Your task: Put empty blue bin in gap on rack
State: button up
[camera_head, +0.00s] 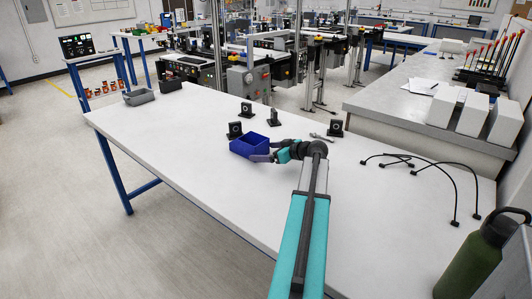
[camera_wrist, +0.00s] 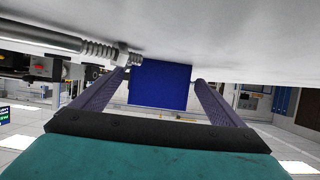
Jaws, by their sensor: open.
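The blue bin (camera_head: 249,146) sits upright on the white table (camera_head: 180,131), and its visible inside looks empty. My gripper (camera_head: 266,151) is open at the bin's right side, low over the table. In the wrist view the blue bin (camera_wrist: 160,85) appears beyond and between the spread fingers of my gripper (camera_wrist: 164,76). A gap shows beside the right finger; I cannot tell if the left finger touches the bin.
Black blocks (camera_head: 234,130) stand behind the bin, and another (camera_head: 336,128) is to its right. A grey tray (camera_head: 138,96) lies at the table's far left. Black cables (camera_head: 400,160) and a green bottle (camera_head: 470,262) are at right. The table's left front is clear.

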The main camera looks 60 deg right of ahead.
jog(key=b+v, duration=0.1)
jog(key=v, duration=1.1)
jog(key=shift+r, duration=0.1)
dwell(0.4)
